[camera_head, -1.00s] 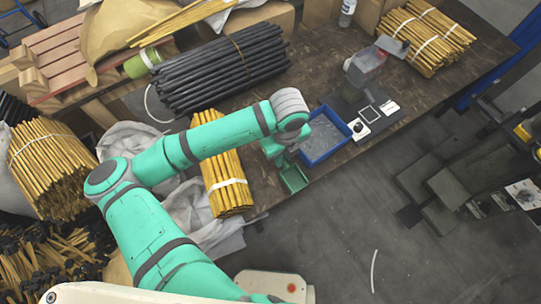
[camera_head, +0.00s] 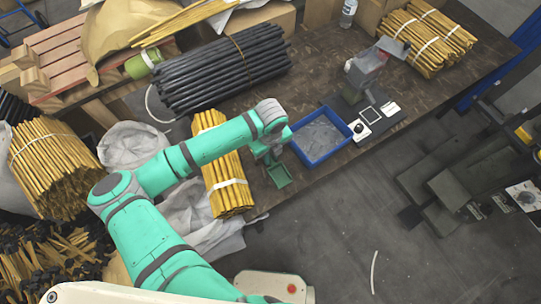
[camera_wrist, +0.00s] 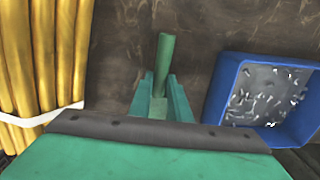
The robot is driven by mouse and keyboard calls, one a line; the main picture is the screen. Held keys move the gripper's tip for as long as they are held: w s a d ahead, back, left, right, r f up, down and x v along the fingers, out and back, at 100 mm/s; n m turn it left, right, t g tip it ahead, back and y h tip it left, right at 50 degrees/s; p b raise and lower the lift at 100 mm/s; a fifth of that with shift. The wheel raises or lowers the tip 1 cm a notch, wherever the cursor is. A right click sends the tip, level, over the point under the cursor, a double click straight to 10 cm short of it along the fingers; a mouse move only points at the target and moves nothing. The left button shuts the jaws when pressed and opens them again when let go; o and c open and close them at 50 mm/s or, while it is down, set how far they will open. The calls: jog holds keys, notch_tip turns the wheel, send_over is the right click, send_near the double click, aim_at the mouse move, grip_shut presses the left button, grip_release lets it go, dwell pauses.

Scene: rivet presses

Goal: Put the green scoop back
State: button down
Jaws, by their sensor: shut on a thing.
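My gripper (camera_wrist: 161,100) is shut on the green scoop's handle (camera_wrist: 163,62), which sticks up between the two fingers in the wrist view. In the head view the scoop's pan (camera_head: 279,176) hangs below my gripper (camera_head: 268,157), near the table's front edge. It is left of the blue tray and right of the yellow rod bundle. Whether the scoop touches the table cannot be told. In the wrist view the pan is hidden behind my gripper body.
The blue tray (camera_head: 333,153) holds small metal pieces, seen in the wrist view (camera_wrist: 214,92). A yellow rod bundle (camera_head: 231,190) lies close on the left. Black rods (camera_head: 222,70) lie behind. A grey press (camera_head: 368,68) stands right of the tray. Bare tabletop lies between bundle and tray.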

jog(key=shift+w, duration=0.1)
jog(key=shift+f, duration=0.15)
jog(key=c, duration=1.7)
grip_release()
jog(key=shift+o, duration=0.2)
